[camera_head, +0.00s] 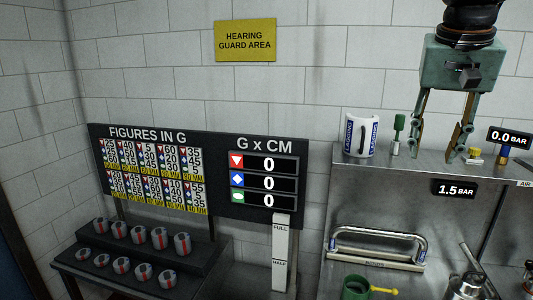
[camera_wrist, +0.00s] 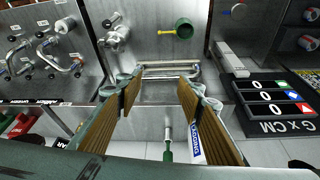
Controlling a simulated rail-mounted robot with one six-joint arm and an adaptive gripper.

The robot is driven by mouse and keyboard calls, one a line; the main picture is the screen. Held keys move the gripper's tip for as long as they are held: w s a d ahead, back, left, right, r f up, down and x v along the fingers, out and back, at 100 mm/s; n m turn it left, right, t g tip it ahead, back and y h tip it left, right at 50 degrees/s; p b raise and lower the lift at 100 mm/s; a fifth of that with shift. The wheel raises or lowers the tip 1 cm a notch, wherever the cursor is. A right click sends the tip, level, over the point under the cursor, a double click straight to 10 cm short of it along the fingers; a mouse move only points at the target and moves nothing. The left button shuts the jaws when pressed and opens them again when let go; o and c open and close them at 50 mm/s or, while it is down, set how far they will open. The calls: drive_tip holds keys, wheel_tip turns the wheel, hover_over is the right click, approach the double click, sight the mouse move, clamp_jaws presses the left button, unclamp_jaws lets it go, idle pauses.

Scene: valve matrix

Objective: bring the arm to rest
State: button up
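My gripper (camera_head: 440,150) hangs at the upper right of the head view, its two fingers pointing down over the metal shelf (camera_head: 405,164). The fingers stand apart with nothing between them. In the wrist view, my gripper (camera_wrist: 160,90) also shows its two wood-toned pads spread wide, with the metal bench beyond. I cannot tell whether the fingertips touch the shelf.
A black scoreboard (camera_head: 215,190) stands left.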

drive_tip(key=s+a+f+n+b, duration=0.1)
drive_tip(key=s+a+f, duration=0.4)
drive_tip(key=s, duration=0.5)
drive_tip(key=s+a+f+n+y+b, duration=0.1)
drive_tip(key=s+a+f+n+b, duration=0.1)
drive_tip(key=s+a+f, duration=0.4)
drive_tip(key=s+a+f+n+b, duration=0.2)
drive_tip(key=s+a+f+b, duration=0.2)
drive_tip(key=s+f, duration=0.5)
drive_tip(key=s+a, duration=0.1)
drive_tip(key=s, duration=0.5)
drive_tip(key=shift+a+y, duration=0.15)
drive_tip(key=shift+y, duration=0.25)
